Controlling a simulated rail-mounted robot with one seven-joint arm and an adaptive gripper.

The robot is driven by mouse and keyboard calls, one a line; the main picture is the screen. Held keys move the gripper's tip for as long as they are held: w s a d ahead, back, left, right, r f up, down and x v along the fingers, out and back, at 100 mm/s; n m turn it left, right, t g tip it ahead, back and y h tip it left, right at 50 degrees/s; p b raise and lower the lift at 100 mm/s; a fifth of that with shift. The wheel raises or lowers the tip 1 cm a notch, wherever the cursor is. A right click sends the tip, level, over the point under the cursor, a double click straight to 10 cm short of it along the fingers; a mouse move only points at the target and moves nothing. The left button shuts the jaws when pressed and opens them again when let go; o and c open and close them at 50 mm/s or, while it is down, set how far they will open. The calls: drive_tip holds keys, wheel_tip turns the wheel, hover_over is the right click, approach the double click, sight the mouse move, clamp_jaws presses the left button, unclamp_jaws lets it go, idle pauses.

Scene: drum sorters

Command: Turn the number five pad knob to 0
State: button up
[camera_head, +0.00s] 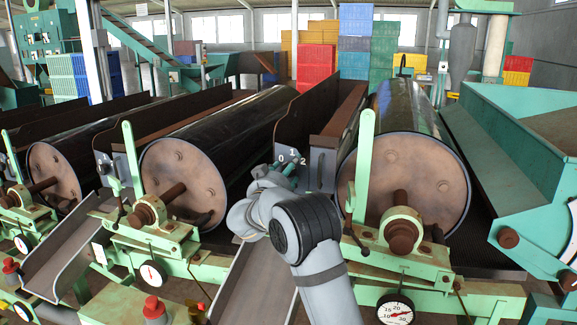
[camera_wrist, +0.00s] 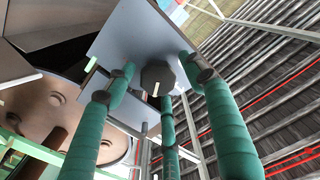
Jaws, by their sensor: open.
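A dark, many-sided knob (camera_wrist: 157,78) with a pale pointer line sits on a grey plate (camera_wrist: 125,45) in the wrist view. The pointer line runs toward the bottom of that view. In the head view the plate carries white marks 0, 1 and 2 (camera_head: 292,154); the knob is mostly hidden behind my gripper there, and its setting cannot be read. My gripper (camera_head: 282,172) is close in front of the plate. In the wrist view its green fingers (camera_wrist: 157,74) are spread around the knob, with gaps visible between them and it.
Large dark drums (camera_head: 405,180) and (camera_head: 180,180) stand on both sides, with green levers (camera_head: 364,165) and (camera_head: 132,160) in front. A metal chute (camera_head: 245,285) and dial gauges (camera_head: 396,310) lie below. Stacked crates (camera_head: 317,60) are far behind.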

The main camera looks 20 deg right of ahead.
drive_tip(key=shift+w+d, duration=0.1)
drive_tip(key=shift+d, duration=0.05)
drive_tip(key=shift+c, duration=0.8)
drive_tip(key=shift+r, duration=0.1)
drive_tip(key=c, duration=1)
drive_tip(key=shift+o, duration=0.2)
drive_tip(key=shift+b, duration=0.6)
drive_tip(key=shift+n+b, duration=0.4)
drive_tip(key=shift+b, duration=0.4)
